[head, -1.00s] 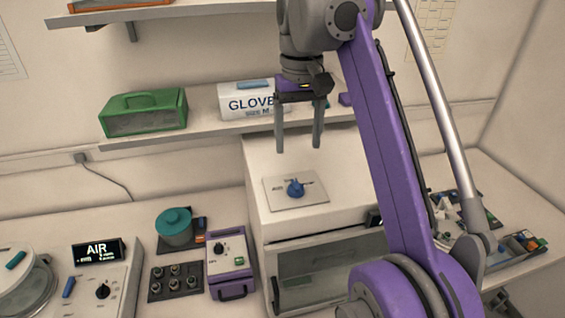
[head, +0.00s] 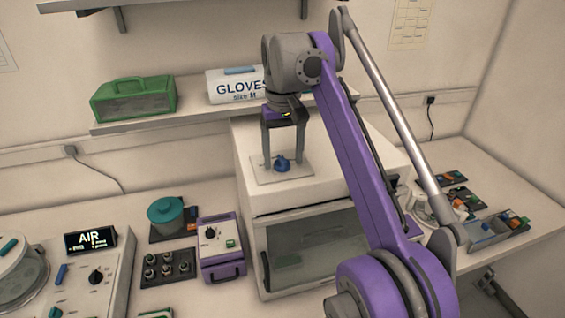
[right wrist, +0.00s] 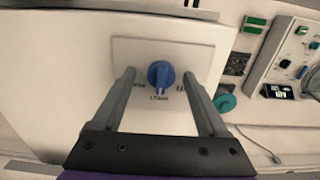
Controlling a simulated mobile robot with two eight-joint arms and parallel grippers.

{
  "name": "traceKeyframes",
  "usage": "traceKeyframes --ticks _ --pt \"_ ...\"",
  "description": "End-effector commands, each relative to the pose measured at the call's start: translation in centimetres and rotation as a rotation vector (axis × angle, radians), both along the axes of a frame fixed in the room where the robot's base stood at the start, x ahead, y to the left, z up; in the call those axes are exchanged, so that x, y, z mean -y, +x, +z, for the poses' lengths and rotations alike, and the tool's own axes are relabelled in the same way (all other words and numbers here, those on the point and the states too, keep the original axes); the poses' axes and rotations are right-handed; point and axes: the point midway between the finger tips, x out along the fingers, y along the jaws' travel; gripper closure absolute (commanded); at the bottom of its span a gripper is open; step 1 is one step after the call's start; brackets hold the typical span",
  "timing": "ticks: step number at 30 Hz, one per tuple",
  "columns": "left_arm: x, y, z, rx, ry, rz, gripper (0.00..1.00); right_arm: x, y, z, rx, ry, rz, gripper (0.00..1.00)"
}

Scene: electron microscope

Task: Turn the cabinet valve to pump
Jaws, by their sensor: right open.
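The cabinet valve is a blue knob (head: 282,164) on a pale square plate (head: 262,178) on top of the white cabinet (head: 330,208). In the right wrist view the blue knob (right wrist: 160,74) sits between the two fingers, with its pointer toward the lower label on the plate (right wrist: 190,50). The plate's lettering is too small to read surely. My right gripper (head: 283,160) points down over the plate, open, one finger on each side of the knob. In the right wrist view the right gripper's fingers (right wrist: 160,82) stand apart from the knob. My left gripper is not in view.
A shelf (head: 190,119) with a green case (head: 133,98) and a glove box (head: 235,86) is behind the cabinet. A purple box (head: 221,250), a teal-lidded pot (head: 170,217) and an AIR display panel (head: 90,239) stand to the left. Trays (head: 490,232) lie to the right.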

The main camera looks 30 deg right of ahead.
Motion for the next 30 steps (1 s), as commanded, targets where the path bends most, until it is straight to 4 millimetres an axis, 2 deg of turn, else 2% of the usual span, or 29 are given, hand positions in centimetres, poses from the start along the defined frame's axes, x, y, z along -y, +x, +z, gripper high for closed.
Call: traceKeyframes --ticks 10,21,23,30 --pt "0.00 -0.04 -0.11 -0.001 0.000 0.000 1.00 0.02 0.05 -0.09 0.003 0.000 0.000 0.24" --pt "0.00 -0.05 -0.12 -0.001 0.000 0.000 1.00 0.02 0.04 -0.10 0.003 0.000 0.000 0.90" --pt "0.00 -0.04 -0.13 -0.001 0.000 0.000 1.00 0.02 0.04 -0.10 0.003 0.000 0.000 1.00" --pt "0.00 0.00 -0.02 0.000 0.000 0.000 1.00 0.01 0.04 -0.08 0.003 0.000 -0.012 1.00"
